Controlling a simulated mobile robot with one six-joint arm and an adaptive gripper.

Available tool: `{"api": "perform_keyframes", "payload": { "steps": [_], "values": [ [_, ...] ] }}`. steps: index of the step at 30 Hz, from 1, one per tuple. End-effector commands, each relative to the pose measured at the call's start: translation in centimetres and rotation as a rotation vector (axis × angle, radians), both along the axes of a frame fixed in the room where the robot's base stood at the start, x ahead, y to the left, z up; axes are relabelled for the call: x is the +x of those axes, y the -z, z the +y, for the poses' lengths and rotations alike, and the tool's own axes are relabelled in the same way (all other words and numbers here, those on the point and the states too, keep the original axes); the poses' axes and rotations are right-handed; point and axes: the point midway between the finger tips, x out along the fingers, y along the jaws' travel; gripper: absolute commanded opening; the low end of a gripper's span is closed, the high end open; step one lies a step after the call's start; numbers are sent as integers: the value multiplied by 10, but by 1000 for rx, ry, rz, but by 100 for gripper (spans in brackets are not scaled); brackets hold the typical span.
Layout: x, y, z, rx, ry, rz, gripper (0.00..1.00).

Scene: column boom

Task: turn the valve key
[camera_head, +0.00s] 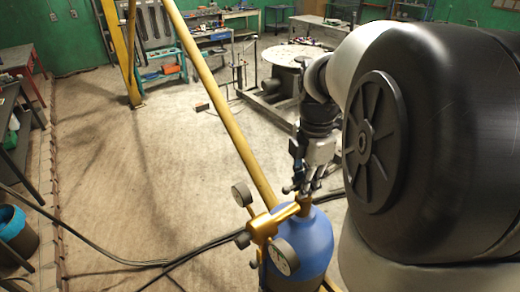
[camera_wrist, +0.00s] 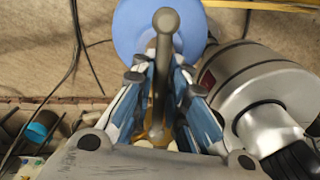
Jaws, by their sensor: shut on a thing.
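The valve key (camera_wrist: 165,62) is a dark grey bar with a rounded end, seen in the wrist view. My gripper (camera_head: 304,184) is over the top of a blue gas cylinder (camera_head: 312,244). In the wrist view its two fingers (camera_wrist: 162,82) are on either side of the key, shut on it. The cylinder's blue shoulder (camera_wrist: 133,27) shows behind the key. A brass regulator (camera_head: 266,224) with round gauges is on the cylinder's left side. The valve itself is mostly hidden by my gripper.
A yellow slanted pole (camera_head: 225,105) rises behind the cylinder. Black hoses (camera_head: 150,263) cross the floor. A dark bin with a blue liner (camera_head: 14,228) stands at the left. The open floor (camera_head: 120,170) is mostly clear. A round table (camera_head: 292,57) stands farther back.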

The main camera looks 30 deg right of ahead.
Motion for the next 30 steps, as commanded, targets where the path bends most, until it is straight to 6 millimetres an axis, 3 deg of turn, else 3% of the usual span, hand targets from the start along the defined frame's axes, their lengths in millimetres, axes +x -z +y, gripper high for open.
{"api": "perform_keyframes", "payload": {
  "steps": [18, 19, 30],
  "values": [
    [1, -1, 0, -1, -43, -3, 0],
    [1, -1, 0, -1, -43, -3, 14],
    [0, 0, 0, -1, -42, -1, 36]
  ]
}}
